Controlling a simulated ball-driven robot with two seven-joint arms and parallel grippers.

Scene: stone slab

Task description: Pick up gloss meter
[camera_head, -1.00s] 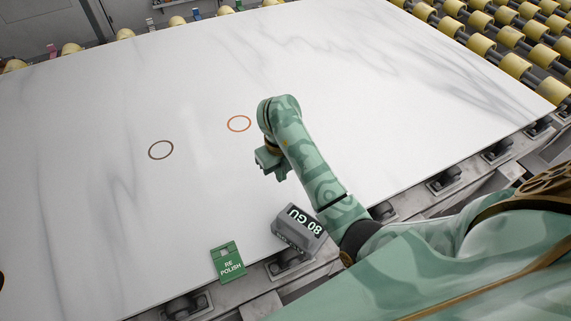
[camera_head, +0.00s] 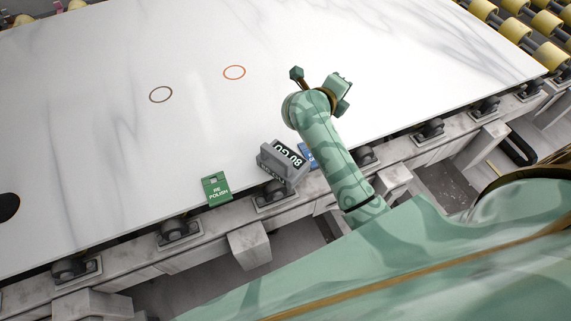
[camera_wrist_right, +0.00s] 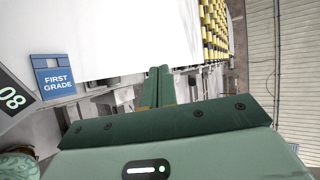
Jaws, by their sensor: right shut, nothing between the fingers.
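The gloss meter (camera_head: 283,163) is a grey box with a dark display reading "80 GU". It sits at the near edge of the white slab (camera_head: 150,130), left of my right forearm. Part of it shows at the left edge of the right wrist view (camera_wrist_right: 12,98). My right gripper (camera_head: 341,88) is above the slab, beyond and to the right of the meter, not touching it. In the right wrist view its fingers (camera_wrist_right: 158,72) are together and empty, pointing away from the meter. My left gripper is not in view.
A green "RE POLISH" card (camera_head: 216,188) lies left of the meter. A blue "FIRST GRADE" card (camera_wrist_right: 54,77) is to its right, partly behind my arm in the head view. Orange (camera_head: 234,72) and brown (camera_head: 160,95) rings mark the slab. Rollers (camera_head: 180,230) line the near edge.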

